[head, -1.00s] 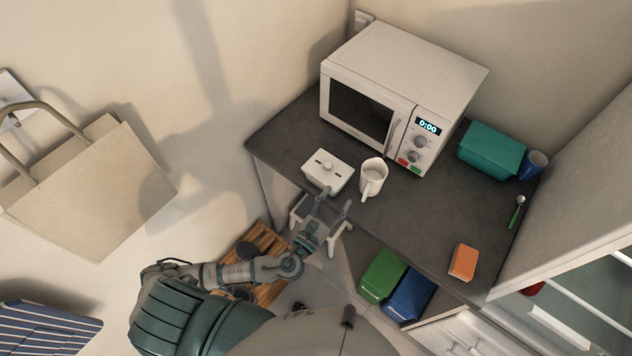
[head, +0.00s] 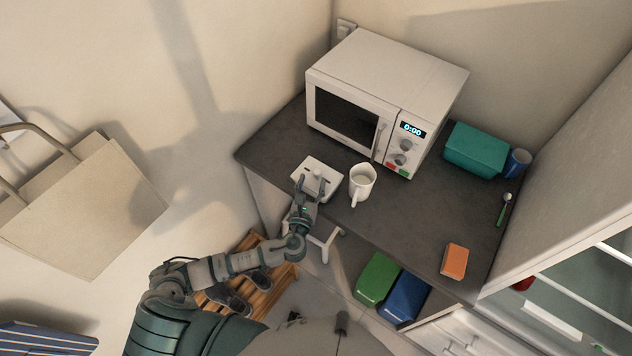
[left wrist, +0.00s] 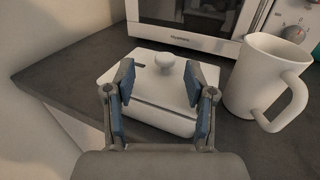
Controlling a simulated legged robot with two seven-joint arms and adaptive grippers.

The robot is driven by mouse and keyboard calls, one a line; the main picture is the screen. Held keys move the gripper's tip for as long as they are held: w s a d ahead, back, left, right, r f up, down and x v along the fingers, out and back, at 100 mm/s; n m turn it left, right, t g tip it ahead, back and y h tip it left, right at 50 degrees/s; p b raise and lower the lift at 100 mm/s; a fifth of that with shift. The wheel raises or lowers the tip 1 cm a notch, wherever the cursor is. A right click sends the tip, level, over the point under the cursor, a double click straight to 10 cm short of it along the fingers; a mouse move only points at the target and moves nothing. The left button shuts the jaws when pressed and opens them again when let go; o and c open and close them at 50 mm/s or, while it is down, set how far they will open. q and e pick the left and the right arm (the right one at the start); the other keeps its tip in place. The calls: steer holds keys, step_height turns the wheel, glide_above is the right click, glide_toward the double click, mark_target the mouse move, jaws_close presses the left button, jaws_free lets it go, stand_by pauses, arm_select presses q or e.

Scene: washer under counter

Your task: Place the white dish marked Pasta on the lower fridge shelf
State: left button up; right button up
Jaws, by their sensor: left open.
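A white lidded dish (head: 325,188) with a round knob on top sits near the left front corner of the dark counter. It also shows in the left wrist view (left wrist: 160,118); I cannot read any marking on it. My left gripper (head: 306,187) is at the dish's near side. In the left wrist view the left gripper (left wrist: 165,90) is open, its two fingers apart over the lid with the knob beyond and between them. Whether they touch the dish I cannot tell. The fridge (head: 575,215) is at the right edge, its interior partly visible. My right gripper is not in view.
A white mug (head: 362,182) stands close right of the dish, and a microwave (head: 390,95) stands behind. A teal box (head: 476,150), blue cup (head: 517,163), green-handled spoon (head: 504,208) and orange block (head: 455,261) are farther right. The counter's middle right is clear.

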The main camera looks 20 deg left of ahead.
mark_target(317, 171)
arm_select(q)
steer(key=w, duration=0.5)
steer(key=shift+d+f, duration=0.3)
steer(key=shift+a, duration=0.15)
jaws_close()
steer(key=shift+r, duration=0.1)
